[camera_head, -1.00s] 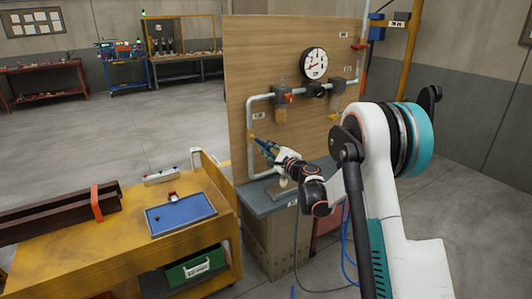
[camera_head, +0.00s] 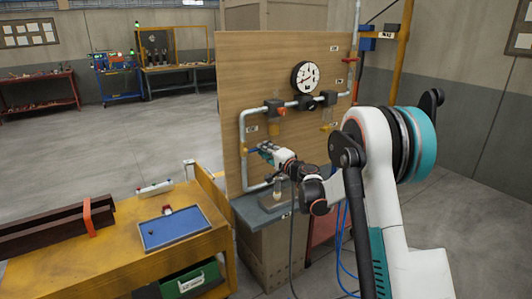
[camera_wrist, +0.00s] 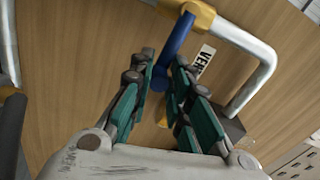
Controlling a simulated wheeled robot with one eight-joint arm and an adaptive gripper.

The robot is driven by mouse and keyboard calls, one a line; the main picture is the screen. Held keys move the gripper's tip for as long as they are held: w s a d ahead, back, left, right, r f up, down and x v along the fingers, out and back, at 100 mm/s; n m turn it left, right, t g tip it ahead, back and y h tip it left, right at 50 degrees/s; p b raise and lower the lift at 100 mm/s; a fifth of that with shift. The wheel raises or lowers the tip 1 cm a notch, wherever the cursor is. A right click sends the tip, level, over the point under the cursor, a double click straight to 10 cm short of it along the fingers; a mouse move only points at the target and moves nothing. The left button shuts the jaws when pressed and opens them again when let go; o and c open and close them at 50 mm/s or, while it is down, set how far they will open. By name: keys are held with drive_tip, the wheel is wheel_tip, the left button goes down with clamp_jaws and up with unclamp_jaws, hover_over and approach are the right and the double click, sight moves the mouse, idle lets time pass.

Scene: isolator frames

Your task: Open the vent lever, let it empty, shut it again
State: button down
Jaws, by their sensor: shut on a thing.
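The vent lever (camera_wrist: 181,34) is a blue handle on a yellow valve (camera_wrist: 202,13) in a grey pipe, beside a label reading "VEN" (camera_wrist: 204,60), partly hidden. My gripper (camera_wrist: 165,64) is shut on the lever, its green-sided fingers on either side of the handle. In the head view my gripper (camera_head: 262,148) is at the lower left of the wooden board, by the pipe's left vertical run. The lever is mostly hidden there. A round white gauge (camera_head: 305,77) is higher on the board; its reading is too small to tell.
A pipe loop (camera_head: 243,128) with dark fittings runs over the wooden board (camera_head: 236,70). A grey shelf (camera_head: 255,214) lies below my gripper, with a small vessel on it. A yellow cart (camera_head: 120,245) with a blue tray (camera_head: 147,241) stands at left. Open floor lies behind it.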

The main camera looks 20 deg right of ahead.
drive_tip(key=shift+s+a+n, duration=0.1)
drive_tip(key=shift+a+n, duration=0.15)
drive_tip(key=shift+n, duration=0.05)
drive_tip(key=c, duration=1.6)
unclamp_jaws()
drive_tip(key=shift+a, duration=0.1)
drive_tip(key=shift+o, duration=0.2)
drive_tip(key=shift+d, duration=0.2)
drive_tip(key=shift+s, duration=0.15)
drive_tip(key=v, duration=1.1)
drive_tip(key=shift+s, duration=0.3)
drive_tip(key=shift+d, duration=0.15)
drive_tip(key=shift+r, duration=0.1)
